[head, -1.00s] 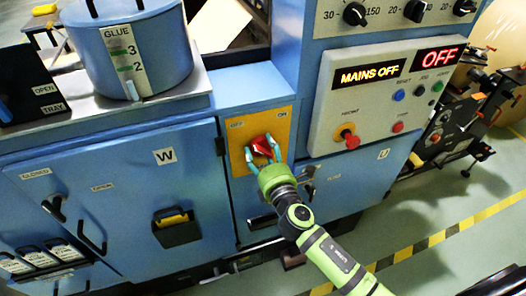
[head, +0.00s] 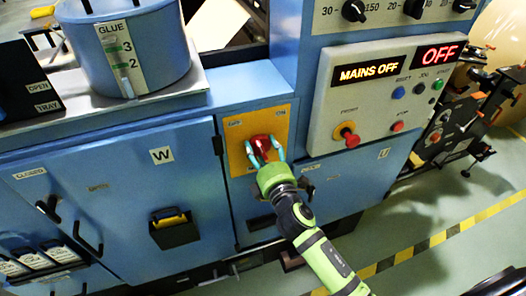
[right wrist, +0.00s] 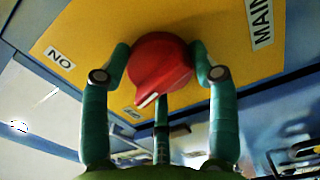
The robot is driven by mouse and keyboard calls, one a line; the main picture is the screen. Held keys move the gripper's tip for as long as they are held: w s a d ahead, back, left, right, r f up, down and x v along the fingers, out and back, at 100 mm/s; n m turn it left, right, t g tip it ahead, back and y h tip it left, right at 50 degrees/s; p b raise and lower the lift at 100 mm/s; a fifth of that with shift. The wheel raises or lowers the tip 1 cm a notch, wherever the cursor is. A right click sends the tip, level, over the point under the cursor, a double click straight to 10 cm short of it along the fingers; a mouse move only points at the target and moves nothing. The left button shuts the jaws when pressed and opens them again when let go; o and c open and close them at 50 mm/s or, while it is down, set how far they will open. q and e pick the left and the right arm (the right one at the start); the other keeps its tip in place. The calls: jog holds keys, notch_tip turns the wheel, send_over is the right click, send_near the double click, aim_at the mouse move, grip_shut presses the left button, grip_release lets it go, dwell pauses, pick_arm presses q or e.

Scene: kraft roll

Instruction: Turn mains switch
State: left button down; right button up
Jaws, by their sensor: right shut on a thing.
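The mains switch is a red knob (head: 262,146) on a yellow plate (head: 284,118) on the blue machine front. In the right wrist view, the knob (right wrist: 160,62) has a white mark on its ridge, pointing down and left towards a small, unreadable label. My right gripper (head: 266,147) has its teal fingers on either side of the knob and is shut on it. The gripper also shows in the right wrist view (right wrist: 160,62). The display (head: 369,74) reads MAINS OFF, and a red one (head: 437,53) reads OFF. My left gripper is out of view.
Right of the plate is a grey control panel (head: 330,117) with a red knob (head: 348,135) on a yellow base and several small buttons. A blue glue pot (head: 150,45) stands on the left ledge. Open floor lies at lower right.

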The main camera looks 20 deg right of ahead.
jog(key=m, duration=0.5)
jog(key=shift+a+m, duration=0.3)
jog(key=shift+m, duration=0.1)
jog(key=m, duration=0.3)
jog(key=m+p, duration=0.1)
jog(key=m, duration=0.1)
jog(key=shift+d+r, duration=0.1)
jog(key=shift+r, duration=0.15)
jog(key=shift+r+m, duration=0.1)
jog(key=shift+m, duration=0.4)
jog(key=shift+r, duration=0.1)
jog(key=shift+w, duration=0.1)
jog(key=o, duration=1.1)
jog(key=shift+o, duration=0.2)
jog(key=shift+f, duration=0.2)
